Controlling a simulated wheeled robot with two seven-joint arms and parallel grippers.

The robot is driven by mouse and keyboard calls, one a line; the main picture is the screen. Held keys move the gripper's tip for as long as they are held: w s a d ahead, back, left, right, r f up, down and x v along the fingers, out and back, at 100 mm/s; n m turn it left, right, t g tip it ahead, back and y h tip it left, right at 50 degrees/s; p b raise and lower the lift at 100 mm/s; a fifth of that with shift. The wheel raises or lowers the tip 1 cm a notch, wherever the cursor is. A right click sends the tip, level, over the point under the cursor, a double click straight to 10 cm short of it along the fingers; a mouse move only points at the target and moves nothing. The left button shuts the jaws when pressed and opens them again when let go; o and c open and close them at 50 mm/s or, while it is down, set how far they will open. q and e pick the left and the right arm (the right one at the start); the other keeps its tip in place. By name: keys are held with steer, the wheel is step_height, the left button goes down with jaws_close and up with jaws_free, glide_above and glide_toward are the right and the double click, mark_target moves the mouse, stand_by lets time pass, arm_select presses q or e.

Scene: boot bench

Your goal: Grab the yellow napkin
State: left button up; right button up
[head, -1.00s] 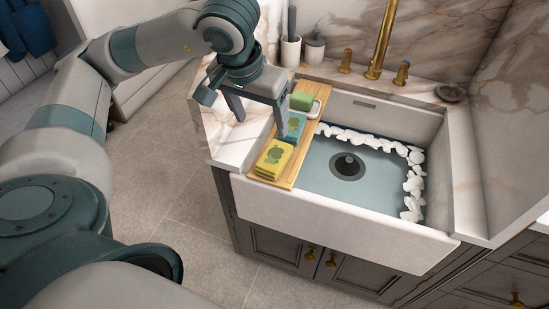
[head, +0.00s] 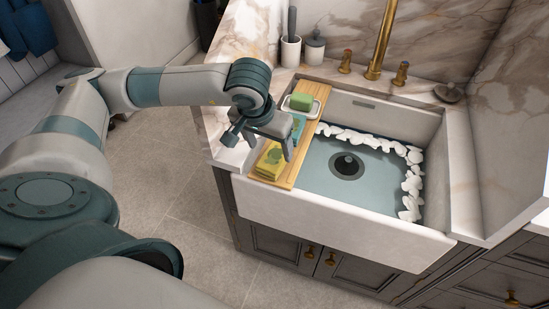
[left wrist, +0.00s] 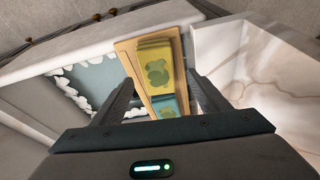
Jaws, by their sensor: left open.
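The yellow napkin (head: 270,161) is a folded stack with a green print. It lies at the near end of the wooden board (head: 284,179) across the left side of the sink. In the left wrist view the yellow napkin (left wrist: 157,70) lies ahead, beyond the fingertips and roughly between the fingers. My left gripper (head: 271,152) is open and empty above the board, close to the napkin, and partly covers it in the head view. It also shows in the left wrist view (left wrist: 160,88). My right gripper is out of view.
A teal napkin (head: 298,127) lies just behind the yellow one, and a green sponge (head: 300,102) sits in a dish at the far end. The white sink (head: 340,220) has white pebble-like pieces (head: 413,185) along its basin edges. A brass faucet (head: 381,45) stands behind.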

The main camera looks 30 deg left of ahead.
mark_target(274, 157)
arm_select(q)
steer(key=shift+f, duration=0.25)
steer(key=shift+w+f+p, duration=0.2)
steer(key=shift+f+p, duration=0.1)
steer(key=shift+p, duration=0.1)
steer(key=shift+p+x, duration=0.45)
steer(key=shift+x, duration=1.55)
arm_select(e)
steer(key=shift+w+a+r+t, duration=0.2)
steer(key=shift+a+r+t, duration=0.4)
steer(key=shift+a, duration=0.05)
arm_select(q)
steer(key=shift+d, duration=0.15)
steer(key=c, duration=1.1)
